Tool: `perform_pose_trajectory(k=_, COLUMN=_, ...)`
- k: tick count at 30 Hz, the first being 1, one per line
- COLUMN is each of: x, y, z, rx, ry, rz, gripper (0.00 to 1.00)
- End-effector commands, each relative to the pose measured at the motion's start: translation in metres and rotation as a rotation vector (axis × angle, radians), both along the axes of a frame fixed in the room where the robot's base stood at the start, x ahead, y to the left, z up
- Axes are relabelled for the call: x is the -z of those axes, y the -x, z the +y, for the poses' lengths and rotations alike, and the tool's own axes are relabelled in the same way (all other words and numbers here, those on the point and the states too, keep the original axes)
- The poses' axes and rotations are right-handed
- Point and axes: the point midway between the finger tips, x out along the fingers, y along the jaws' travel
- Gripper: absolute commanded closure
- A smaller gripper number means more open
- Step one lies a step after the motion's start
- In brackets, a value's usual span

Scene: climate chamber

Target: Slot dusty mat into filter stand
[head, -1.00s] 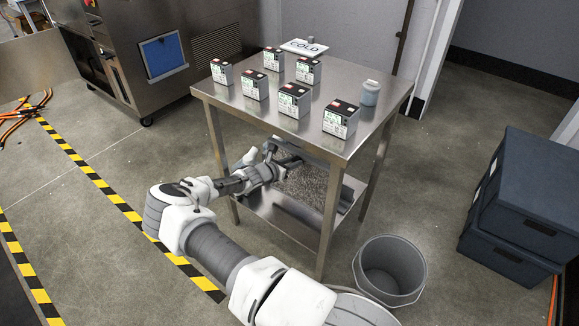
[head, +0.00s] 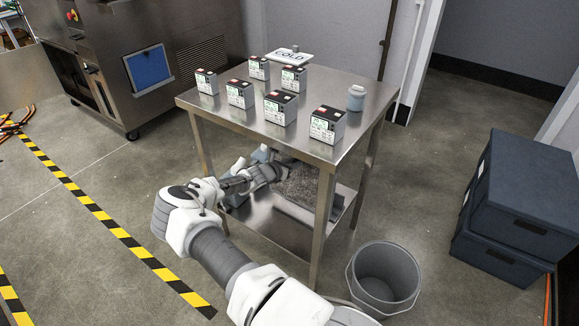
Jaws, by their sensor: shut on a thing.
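The dusty mat (head: 299,187) is a grey, speckled slab under the steel table, above or on its lower shelf. My gripper (head: 277,163) reaches in under the tabletop from the left and is shut on the mat's far left part. The tabletop and a table leg hide part of the mat, and the fingertips are small and hard to make out. A blue-grey piece (head: 236,193) shows on the lower shelf left of my gripper. I cannot tell whether it is the filter stand, which I cannot pick out for certain.
The steel table (head: 215,115) carries several batteries (head: 327,124), a COLD sign (head: 292,56) and a small jar (head: 356,97). Its legs and top crowd my arm. A grey bucket (head: 384,278) stands front right, dark crates (head: 520,205) farther right, a steel machine (head: 150,50) at back left.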

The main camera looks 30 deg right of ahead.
Motion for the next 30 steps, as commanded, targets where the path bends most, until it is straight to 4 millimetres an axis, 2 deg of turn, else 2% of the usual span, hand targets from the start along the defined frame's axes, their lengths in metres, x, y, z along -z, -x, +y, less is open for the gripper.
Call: perform_pose_trajectory(k=30, x=0.001, y=-0.005, z=-0.062, rx=0.0, ry=0.001, rz=-0.002, gripper=1.0)
